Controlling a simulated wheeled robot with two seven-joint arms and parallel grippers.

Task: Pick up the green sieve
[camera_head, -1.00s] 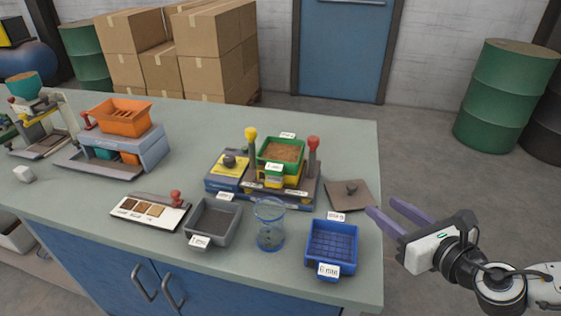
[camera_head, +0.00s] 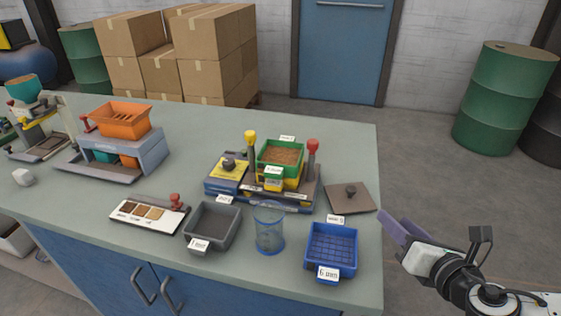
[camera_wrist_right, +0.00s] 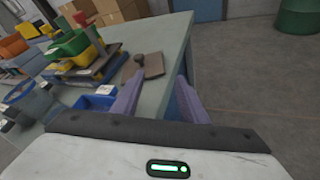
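The green sieve (camera_head: 279,149) holds brown grains and sits on top of a yellow tray in the shaker stand (camera_head: 306,191), between a yellow-knobbed and a red-knobbed lever. It also shows in the right wrist view (camera_wrist_right: 72,44) at upper left. My right gripper (camera_head: 396,222) is off the table's right edge, apart from the sieve, to its right and nearer me. In the right wrist view its two purple fingers (camera_wrist_right: 156,92) are spread with nothing between them. My left gripper is not in view.
A blue sieve (camera_head: 331,247), a clear beaker (camera_head: 269,230) and a grey sieve (camera_head: 212,226) stand along the front edge. A brown lid with a knob (camera_head: 349,197) lies right of the stand. An orange hopper machine (camera_head: 122,120) stands left. The table's back right is clear.

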